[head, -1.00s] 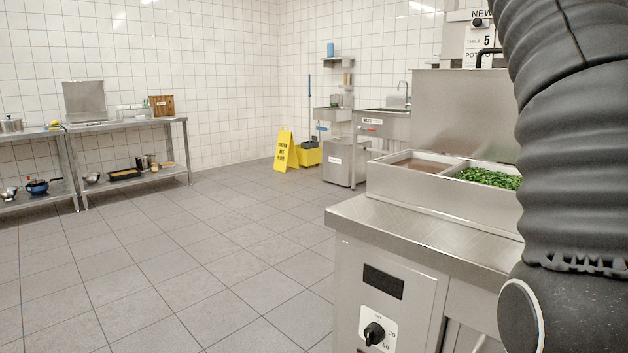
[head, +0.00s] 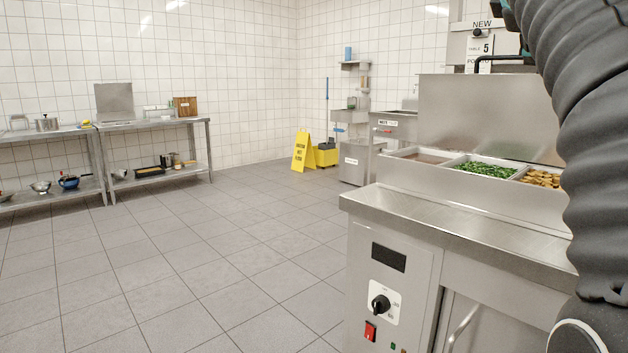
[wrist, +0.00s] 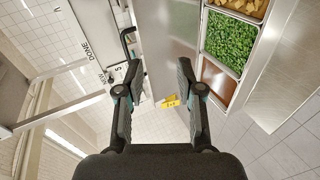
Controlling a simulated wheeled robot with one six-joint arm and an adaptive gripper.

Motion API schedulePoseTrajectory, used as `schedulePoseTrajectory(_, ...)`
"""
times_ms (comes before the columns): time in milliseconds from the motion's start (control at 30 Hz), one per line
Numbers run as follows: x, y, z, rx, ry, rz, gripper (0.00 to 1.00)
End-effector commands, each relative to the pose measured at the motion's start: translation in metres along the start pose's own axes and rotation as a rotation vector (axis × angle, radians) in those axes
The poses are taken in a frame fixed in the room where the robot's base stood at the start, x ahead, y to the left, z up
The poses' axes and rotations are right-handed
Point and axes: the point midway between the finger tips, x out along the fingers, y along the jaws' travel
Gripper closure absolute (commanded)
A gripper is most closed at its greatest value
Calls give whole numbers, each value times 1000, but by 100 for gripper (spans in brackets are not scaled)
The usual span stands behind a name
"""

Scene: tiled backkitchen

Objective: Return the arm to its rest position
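My gripper (wrist: 157,85) shows in the wrist view with its two fingers apart and nothing between them. It is up in the air, with the food warmer counter to the right in that view and the wall rail and signs to the left. In the head view my arm runs down the right edge, and my gripper is out of that view.
The steel warmer counter (head: 460,220) stands close at right, with pans of green vegetables (head: 487,169) and browned pieces (head: 541,179). A yellow floor sign (head: 302,150) stands farther back. Steel shelves (head: 150,124) line the left wall. The tiled floor (head: 200,260) between is clear.

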Motion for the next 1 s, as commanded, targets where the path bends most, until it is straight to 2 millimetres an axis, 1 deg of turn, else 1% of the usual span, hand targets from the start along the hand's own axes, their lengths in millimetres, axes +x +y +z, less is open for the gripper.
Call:
schedulePoseTrajectory(167,-2,-33,-8,51,42,-61,63)
schedulePoseTrajectory(267,-3,-62,-12,97,70,-115,63)
schedulePoseTrajectory(367,-5,-100,-14,158,96,-181,63)
schedulePoseTrajectory(400,-6,-117,-15,184,106,-209,63)
schedulePoseTrajectory(467,-8,-142,-15,223,116,-252,63)
schedulePoseTrajectory(500,-9,-160,-14,250,120,-281,63)
schedulePoseTrajectory(567,-11,-187,-13,290,125,-325,63)
schedulePoseTrajectory(600,-13,-206,-11,319,128,-355,63)
schedulePoseTrajectory(667,-16,-234,-8,362,127,-400,63)
schedulePoseTrajectory(700,-18,-254,-6,390,125,-430,63)
schedulePoseTrajectory(767,-21,-284,-1,434,119,-475,63)
schedulePoseTrajectory(800,-23,-305,2,465,114,-506,63)
schedulePoseTrajectory(867,-27,-336,8,510,102,-551,63)
schedulePoseTrajectory(900,-29,-357,12,539,92,-580,63)
schedulePoseTrajectory(967,-33,-390,20,586,74,-625,63)
schedulePoseTrajectory(1000,-36,-411,25,619,61,-654,63)
